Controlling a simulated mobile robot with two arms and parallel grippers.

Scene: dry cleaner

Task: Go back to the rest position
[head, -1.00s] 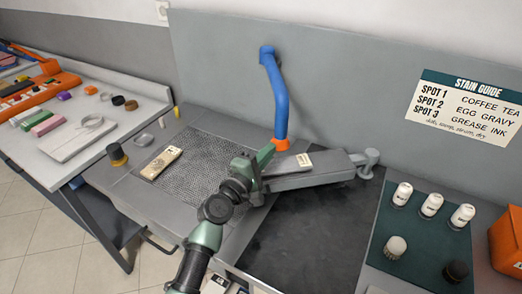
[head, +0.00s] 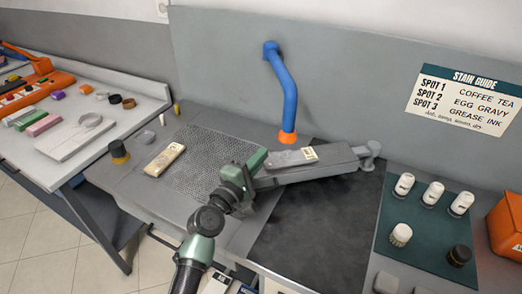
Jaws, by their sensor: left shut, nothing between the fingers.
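My left arm comes in from the bottom, and its green-and-dark left gripper (head: 257,160) is shut with nothing between its fingers. The gripper hangs over the right side of a perforated grey panel (head: 205,150), beside the near-left end of a long grey board (head: 335,163). From this view I cannot tell whether it touches the board. A blue arm with an orange tip (head: 287,137) hangs just behind it, apart from the gripper. My right gripper is not in view.
A beige block (head: 164,159) lies on the panel's left. Three white-capped bottles (head: 432,194), a pale brush (head: 400,234) and a dark brush (head: 459,255) stand on a green mat (head: 425,250). The dark surface (head: 315,225) between is clear. An orange box (head: 507,232) is far right.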

